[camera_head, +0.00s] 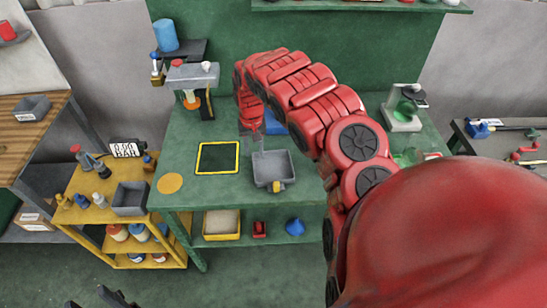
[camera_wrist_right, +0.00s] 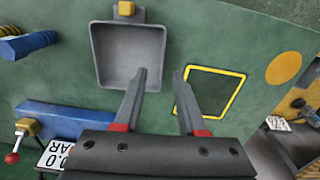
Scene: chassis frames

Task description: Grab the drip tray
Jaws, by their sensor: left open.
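The drip tray, taken to be the shallow grey tray with a yellow tab (camera_head: 273,168), lies on the green bench. It also shows in the right wrist view (camera_wrist_right: 128,55), tab at the top edge. My right gripper (camera_wrist_right: 159,74) is open and empty, its left fingertip overlapping the tray's lower right corner in that view. I cannot tell whether it touches. In the head view my right gripper (camera_head: 258,146) is just behind the tray, partly hidden by its own arm. My left gripper (camera_head: 91,298) is open, low at the bottom left, away from the bench.
A yellow-framed dark square (camera_head: 218,158) and an orange disc (camera_head: 170,183) lie left of the tray. A press-like device (camera_head: 194,76) stands at the back left. A blue object (camera_wrist_right: 65,120) lies near the gripper. A yellow cart (camera_head: 95,212) stands left of the bench.

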